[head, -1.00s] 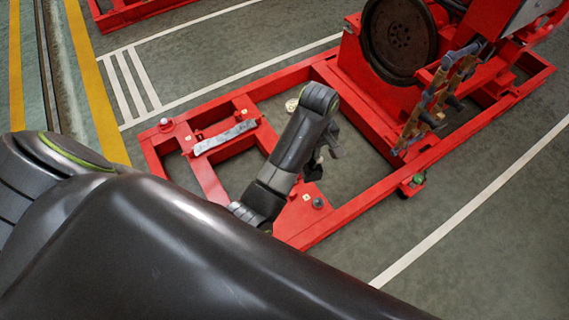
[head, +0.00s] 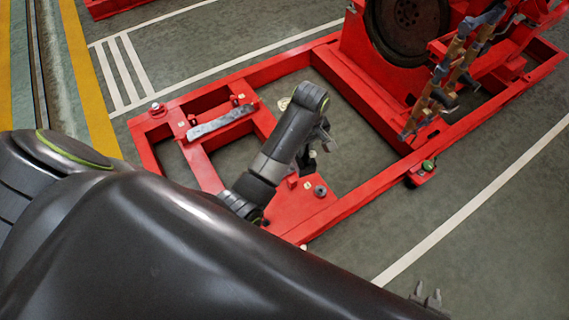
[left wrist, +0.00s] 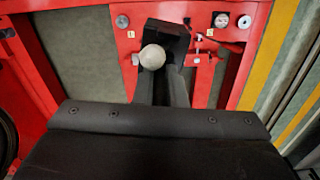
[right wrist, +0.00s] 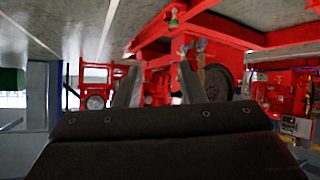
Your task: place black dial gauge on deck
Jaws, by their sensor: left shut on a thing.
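My left gripper (head: 322,140) hangs over the open red frame in the head view. It is shut on a black thing (head: 306,161), which I take to be the black dial gauge. In the left wrist view the black gauge (left wrist: 168,36) is at the fingertips, with a round cream part (left wrist: 152,57) in front of it. The red deck (head: 290,212) with a grey stud lies just below and beside the held gauge; they look apart. My right gripper (head: 430,297) is at the bottom right of the head view. In the right wrist view its fingers (right wrist: 160,82) are apart and empty.
A grey metal bar (head: 221,123) lies across the red frame. A small round cream thing (head: 284,103) shows beside my left wrist. The large dark wheel (head: 408,25) and tan-and-grey linkage (head: 447,75) stand at upper right. Open floor (head: 500,225) lies to the right.

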